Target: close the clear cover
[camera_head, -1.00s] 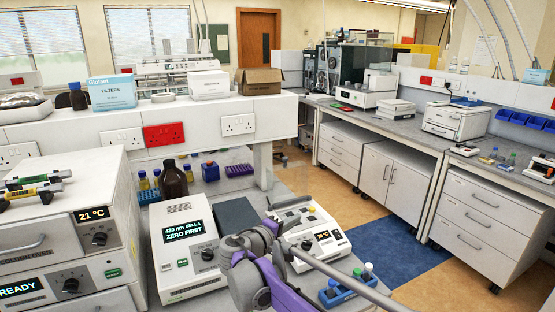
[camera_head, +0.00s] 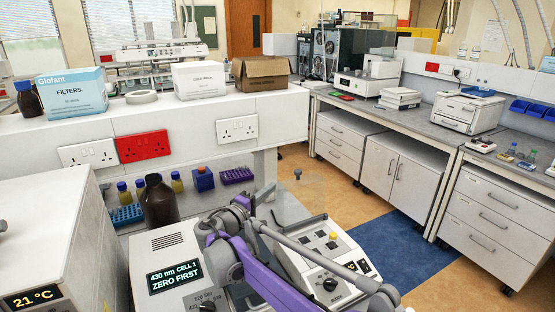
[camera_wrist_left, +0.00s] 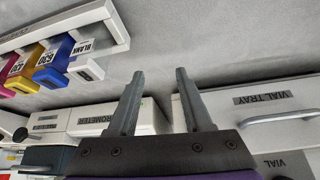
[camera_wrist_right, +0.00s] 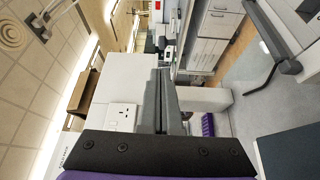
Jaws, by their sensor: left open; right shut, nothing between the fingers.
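My left gripper (camera_wrist_left: 157,75) is open and empty, outside the head view.
A white instrument reading "ZERO FIRST" (camera_head: 165,270) stands left of the heater. A brown bottle (camera_head: 160,203) and a purple rack (camera_head: 237,175) are behind. The white shelf wall (camera_head: 275,120) runs along the back. Coloured holders (camera_wrist_left: 55,60) show in the left wrist view.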

